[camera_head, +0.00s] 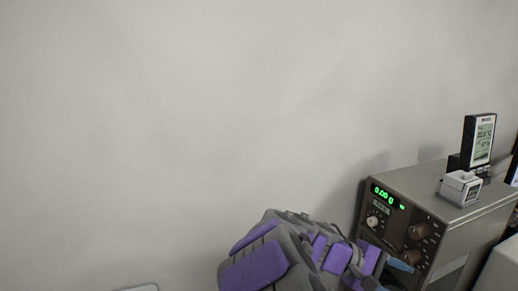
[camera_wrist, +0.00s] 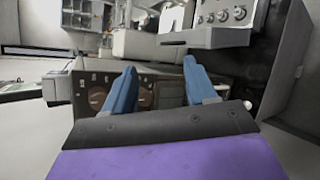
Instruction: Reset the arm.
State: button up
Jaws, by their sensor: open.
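My gripper (camera_wrist: 160,88) shows in the wrist view with its two blue fingers spread apart and nothing between them. A grey instrument box with knobs (camera_wrist: 150,92) lies beyond the fingertips. In the head view, my purple and grey arm is folded low in the middle. The fingers there are mostly hidden, with a blue bit (camera_head: 398,264) at the front of the instrument box (camera_head: 445,225). I cannot tell whether they touch it. The box has a green lit display and several knobs.
A small white block (camera_head: 461,187) and a black handheld meter (camera_head: 478,140) stand on top of the instrument box. A plain pale wall (camera_head: 180,120) fills the left and middle. In the wrist view, another unit with knobs (camera_wrist: 222,22) is at the top.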

jog(key=s+a+f+m+y, duration=0.1)
jog(key=s+a+f+y, duration=0.15)
jog(key=s, duration=0.35)
jog(key=s+a+f+m+y, duration=0.1)
jog(key=s+a+m+y, duration=0.15)
jog(key=s, duration=0.35)
jog(key=s+a+f+m+y, duration=0.1)
jog(key=s+a+f+y, duration=0.1)
jog(key=s+y, duration=0.3)
jog(key=s+a+f+y, duration=0.2)
jog(key=s+a, duration=0.6)
jog(key=shift+s+a+f+y, duration=0.25)
jog(key=shift+f+y, duration=0.15)
jog(key=shift+d+m, duration=0.15)
jog(key=shift+m, duration=0.1)
